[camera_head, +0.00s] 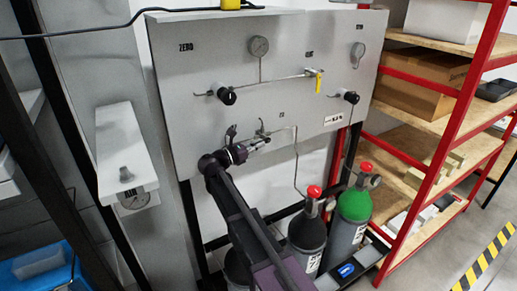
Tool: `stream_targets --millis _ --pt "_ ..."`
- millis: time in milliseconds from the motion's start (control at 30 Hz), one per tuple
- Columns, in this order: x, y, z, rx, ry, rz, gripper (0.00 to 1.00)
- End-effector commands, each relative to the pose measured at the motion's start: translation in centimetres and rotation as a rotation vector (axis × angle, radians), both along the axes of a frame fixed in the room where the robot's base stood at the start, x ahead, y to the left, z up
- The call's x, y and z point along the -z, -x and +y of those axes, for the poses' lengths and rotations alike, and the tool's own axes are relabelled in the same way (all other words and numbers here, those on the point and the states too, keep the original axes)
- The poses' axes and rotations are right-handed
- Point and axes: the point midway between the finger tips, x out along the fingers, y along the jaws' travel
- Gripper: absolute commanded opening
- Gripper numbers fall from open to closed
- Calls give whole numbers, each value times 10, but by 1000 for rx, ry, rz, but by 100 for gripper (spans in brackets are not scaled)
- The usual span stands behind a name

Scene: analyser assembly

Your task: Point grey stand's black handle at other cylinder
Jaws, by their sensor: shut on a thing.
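The grey stand (190,80) is a tall panel with gauges, thin pipes and valves. My gripper (262,143) is at the panel's lower middle, its jaws shut on the small black handle there. The jaws hide most of the handle, so I cannot tell clearly which way it points. Thin pipe leads from this spot to the right and down towards the cylinders. A dark grey cylinder (307,236) with a red cap stands below. A green-shouldered cylinder (355,207) with a red cap stands to its right. My arm partly hides another dark cylinder at lower left.
Two black knobs (227,96) (352,97) and a yellow-handled valve (318,84) stick out from the panel above my gripper. A red-framed shelf (440,150) with boxes stands close on the right.

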Motion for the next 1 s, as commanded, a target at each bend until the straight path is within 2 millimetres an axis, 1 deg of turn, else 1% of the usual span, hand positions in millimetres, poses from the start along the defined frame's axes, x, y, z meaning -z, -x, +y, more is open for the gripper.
stream_targets --millis 33,233,467,767,800,833,1000 --pt "6 -1 0 0 17 -11 0" --pt "9 -1 -1 0 81 -55 0" --pt "7 -1 -1 -1 127 -85 0" --pt "6 -1 -1 -1 129 -87 0" --pt "6 -1 -1 -1 129 -87 21" --pt "6 -1 -1 -1 128 -87 27" --pt "6 -1 -1 0 128 -87 27"
